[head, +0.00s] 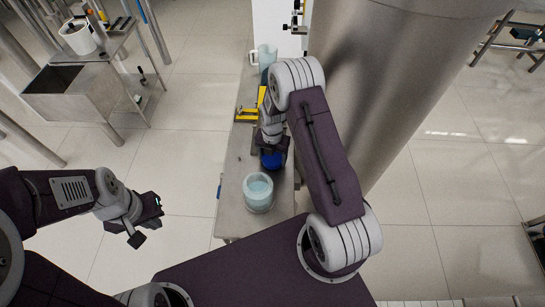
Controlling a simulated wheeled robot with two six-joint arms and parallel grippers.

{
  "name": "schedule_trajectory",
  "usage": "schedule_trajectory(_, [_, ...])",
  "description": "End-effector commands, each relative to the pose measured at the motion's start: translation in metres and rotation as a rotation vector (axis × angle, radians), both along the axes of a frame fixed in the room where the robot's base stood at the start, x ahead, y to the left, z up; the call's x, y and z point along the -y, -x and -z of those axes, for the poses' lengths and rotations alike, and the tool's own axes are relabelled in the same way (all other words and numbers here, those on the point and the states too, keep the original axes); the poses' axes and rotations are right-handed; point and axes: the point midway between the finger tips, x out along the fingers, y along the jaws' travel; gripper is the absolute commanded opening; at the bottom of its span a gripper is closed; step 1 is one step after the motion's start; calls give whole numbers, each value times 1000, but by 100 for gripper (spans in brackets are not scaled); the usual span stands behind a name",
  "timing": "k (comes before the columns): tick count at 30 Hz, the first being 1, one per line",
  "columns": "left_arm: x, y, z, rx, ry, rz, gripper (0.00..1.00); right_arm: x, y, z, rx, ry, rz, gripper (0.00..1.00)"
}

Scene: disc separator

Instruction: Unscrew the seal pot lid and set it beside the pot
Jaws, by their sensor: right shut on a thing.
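The seal pot (258,204) is a pale, translucent round vessel standing upright near the front end of the narrow steel bench. Its top is open and light blue contents show inside. My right gripper (272,150) is shut on the blue lid (271,161), just behind the pot and apart from its rim. The gripper hides part of the lid, and I cannot tell whether the lid touches the bench. My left gripper (151,221) is open and empty, off the bench to the left, over the floor.
The narrow bench (230,215) has bare surface left of the pot. A yellow tool (246,116) and a pale clear vessel (266,56) stand farther back. A large steel cylinder (400,80) rises close on the right. A steel sink (65,90) is at the far left.

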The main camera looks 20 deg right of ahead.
Motion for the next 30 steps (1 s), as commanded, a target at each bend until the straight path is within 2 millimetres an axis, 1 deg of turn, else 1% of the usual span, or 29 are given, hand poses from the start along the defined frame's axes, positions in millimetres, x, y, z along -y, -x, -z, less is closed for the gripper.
schedule_trajectory(6, [0,0,5,0,0,0,0,0,0,7,0,0,0,0])
schedule_trajectory(7, [0,0,4,0,0,0,0,0,0,6,0,0,0,76])
schedule_trajectory(8, [0,0,4,0,0,0,0,0,0,5,0,0,0,84])
schedule_trajectory(9, [0,0,4,0,0,0,0,0,0,5,0,0,0,95])
schedule_trajectory(18, [0,0,4,0,0,0,0,0,0,5,0,0,0,96])
schedule_trajectory(20, [0,0,6,0,0,0,0,0,-1,2,1,0,0,96])
schedule_trajectory(23, [0,0,12,0,0,0,0,0,-2,-14,5,0,0,96])
schedule_trajectory(27, [0,0,20,0,0,0,0,0,-2,-46,6,0,0,96])
schedule_trajectory(30, [0,0,23,0,0,0,0,0,-1,-66,5,0,0,96])
